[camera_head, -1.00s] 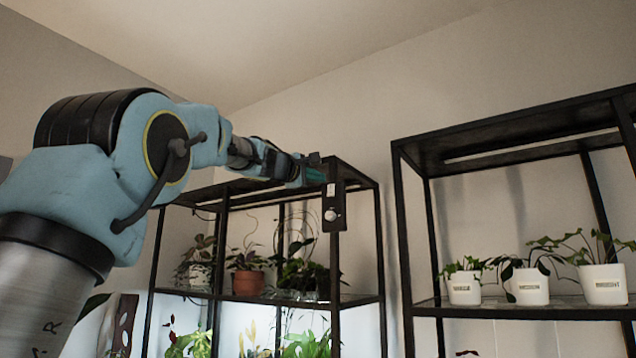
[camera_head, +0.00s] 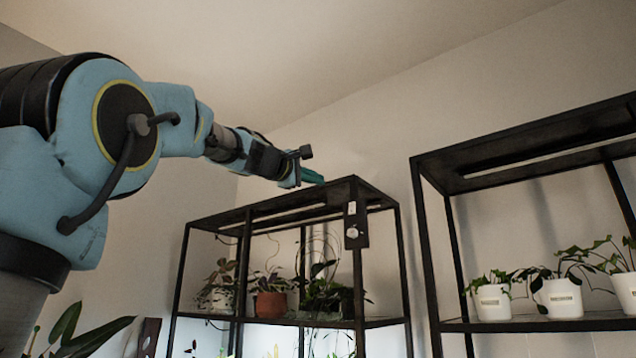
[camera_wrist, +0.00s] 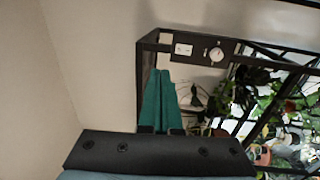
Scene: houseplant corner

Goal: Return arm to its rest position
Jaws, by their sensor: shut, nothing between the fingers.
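My gripper (camera_head: 312,176) shows at the end of my raised blue arm in the head view, in front of the top of the left black shelf unit (camera_head: 257,210). Its teal fingers lie together in the wrist view (camera_wrist: 160,92), shut with nothing between them. In the wrist view, the fingertips appear just below the dark panel of the shelf unit (camera_wrist: 200,47). I cannot tell the exact gap between them.
The left shelf unit holds potted plants, including a terracotta pot (camera_head: 271,305). A second black shelf unit (camera_head: 530,150) on the right holds white pots, such as this one (camera_head: 562,298). A leafy plant (camera_head: 85,335) is at lower left. The space above the shelves is clear.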

